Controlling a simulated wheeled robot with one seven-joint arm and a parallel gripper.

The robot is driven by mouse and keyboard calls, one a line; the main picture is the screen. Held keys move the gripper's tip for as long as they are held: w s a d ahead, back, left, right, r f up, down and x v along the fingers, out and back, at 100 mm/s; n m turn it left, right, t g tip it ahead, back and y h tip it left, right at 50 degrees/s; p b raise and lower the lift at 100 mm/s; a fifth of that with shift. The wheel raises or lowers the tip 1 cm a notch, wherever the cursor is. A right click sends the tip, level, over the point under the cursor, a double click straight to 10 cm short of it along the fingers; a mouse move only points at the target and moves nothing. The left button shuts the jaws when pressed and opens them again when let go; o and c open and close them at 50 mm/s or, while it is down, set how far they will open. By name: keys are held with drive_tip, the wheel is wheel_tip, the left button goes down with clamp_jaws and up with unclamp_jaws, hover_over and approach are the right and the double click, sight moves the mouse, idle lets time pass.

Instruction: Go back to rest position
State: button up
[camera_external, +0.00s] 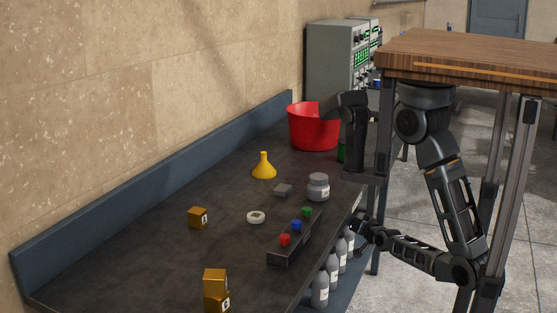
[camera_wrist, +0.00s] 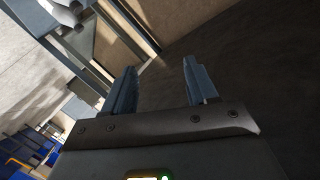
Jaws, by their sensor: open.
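My gripper (camera_wrist: 160,72) shows in the wrist view with its two blue-grey fingers apart and nothing between them. A dark surface lies beyond the fingers there. In the external view my arm hangs beside the wooden-topped table and bends back toward the right edge of the dark workbench (camera_external: 150,265). The fingers are not clear in that view.
On the bench are a red bin (camera_external: 312,132), a yellow funnel (camera_external: 264,168), a grey jar (camera_external: 318,187), a rack (camera_external: 288,250) with coloured pieces, and orange cubes (camera_external: 198,217). Grey bottles (camera_external: 320,290) stand below its edge. The wooden tabletop (camera_external: 480,55) is close above my arm.

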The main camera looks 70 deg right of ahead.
drive_tip(key=s+a+r+n+t+y, duration=0.1)
drive_tip(key=s+a+n+y, duration=0.25)
drive_tip(key=a, duration=0.45)
drive_tip(key=s+a+r+n+t+y, duration=0.1)
drive_tip(key=s+a+r+n+y, duration=0.15)
drive_tip(key=a+n, duration=0.4)
drive_tip(key=s+a+r+n+y, duration=0.4)
drive_tip(key=a+r, duration=0.6)
drive_tip(key=shift+a+t+p, duration=0.3)
drive_tip(key=shift+a+p, duration=0.05)
drive_tip(key=shift+p, duration=0.1)
